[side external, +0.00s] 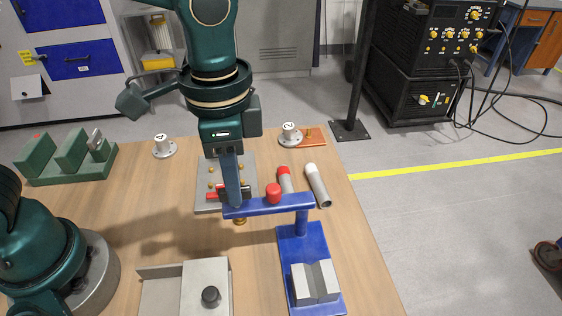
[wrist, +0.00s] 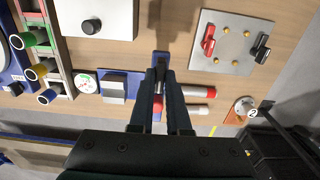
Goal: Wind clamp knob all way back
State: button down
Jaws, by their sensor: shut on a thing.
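The blue clamp stand (side external: 300,245) has an arm reaching left, with a red cap (side external: 273,192) on top and a brass screw end (side external: 240,221) under its free end. A grey V-block (side external: 315,283) sits on its base. My gripper (side external: 233,198) points down at the arm's free end, its fingers shut on the clamp knob, which they hide. In the wrist view the fingers (wrist: 161,75) straddle the blue arm tip (wrist: 161,57), and the red cap (wrist: 157,101) shows between them.
A metal plate with red and black levers (wrist: 228,42) lies just behind the arm. Red-and-white cylinders (side external: 317,186) lie right of it. A grey tray with a black knob (side external: 210,297) is at the front. A green slotted block (side external: 70,160) stands back left.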

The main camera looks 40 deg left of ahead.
jog(key=c, duration=0.9)
grip_release()
jog(key=shift+r, duration=0.1)
jog(key=shift+r, duration=2.55)
